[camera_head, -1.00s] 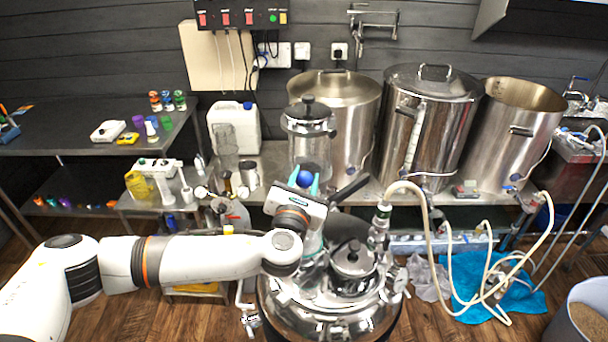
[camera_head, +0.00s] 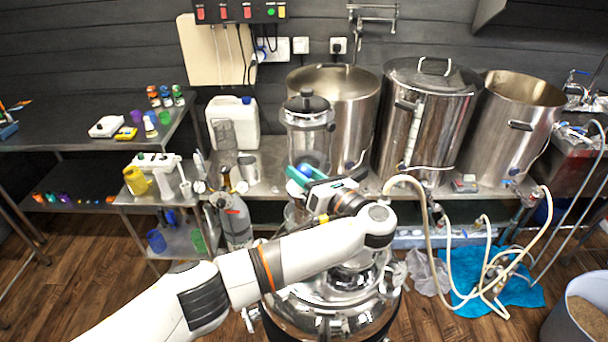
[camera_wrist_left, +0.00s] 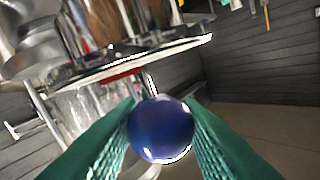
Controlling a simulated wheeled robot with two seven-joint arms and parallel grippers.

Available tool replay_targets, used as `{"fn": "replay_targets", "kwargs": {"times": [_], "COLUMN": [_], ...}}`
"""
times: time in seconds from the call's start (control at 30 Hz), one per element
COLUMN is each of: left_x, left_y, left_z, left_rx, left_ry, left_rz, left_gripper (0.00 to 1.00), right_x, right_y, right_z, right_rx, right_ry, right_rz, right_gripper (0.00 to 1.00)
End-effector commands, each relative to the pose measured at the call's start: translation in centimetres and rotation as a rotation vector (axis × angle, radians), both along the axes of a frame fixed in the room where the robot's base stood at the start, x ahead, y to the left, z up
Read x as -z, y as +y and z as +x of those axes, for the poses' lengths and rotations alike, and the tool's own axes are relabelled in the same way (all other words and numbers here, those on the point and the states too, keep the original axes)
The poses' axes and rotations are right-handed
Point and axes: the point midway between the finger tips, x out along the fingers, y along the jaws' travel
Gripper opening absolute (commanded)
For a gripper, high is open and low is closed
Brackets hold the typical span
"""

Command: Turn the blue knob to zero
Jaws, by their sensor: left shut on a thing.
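The blue knob (camera_wrist_left: 162,128) is a glossy round ball and sits between the two green fingers of my left gripper (camera_wrist_left: 163,100) in the left wrist view. In the head view the blue knob (camera_head: 305,170) shows small between the green fingertips, in front of the lower part of a clear glass cylinder. My left gripper (camera_head: 300,174) is shut on it, with its white body to the right and its fingers pointing left. What the knob is mounted on is hidden, and no scale or zero mark is readable. My right gripper is not in view.
A shiny steel vessel (camera_head: 335,306) stands just below my left arm. Large steel pots (camera_head: 428,120) line the bench behind. A grey gas cylinder (camera_head: 236,222) stands left of the gripper. Pale hoses (camera_head: 433,235) loop at the right. Wooden floor at the lower left is open.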

Motion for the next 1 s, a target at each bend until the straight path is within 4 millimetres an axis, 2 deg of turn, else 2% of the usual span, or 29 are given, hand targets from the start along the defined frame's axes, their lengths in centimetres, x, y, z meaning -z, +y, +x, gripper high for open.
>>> {"fn": "replay_targets", "kwargs": {"times": [0.4,0.93,0.97,1.0], "left_x": [-0.3,-0.49,-0.5,-0.5], "left_y": [-0.04,0.02,0.02,0.01], "left_z": [0.16,0.21,0.22,0.23], "left_rx": [-0.176,-0.197,-0.197,-0.197], "left_ry": [-0.008,-0.012,-0.013,-0.013], "left_rz": [0.001,0.002,0.001,0.001], "left_gripper": [0.1,0.1,0.35,0.42], "right_x": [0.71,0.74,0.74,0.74], "right_y": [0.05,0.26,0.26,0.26], "right_z": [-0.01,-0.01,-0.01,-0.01], "right_rx": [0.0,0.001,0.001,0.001], "right_ry": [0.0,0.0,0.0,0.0], "right_rz": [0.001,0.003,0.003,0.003], "right_gripper": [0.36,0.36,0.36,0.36]}}
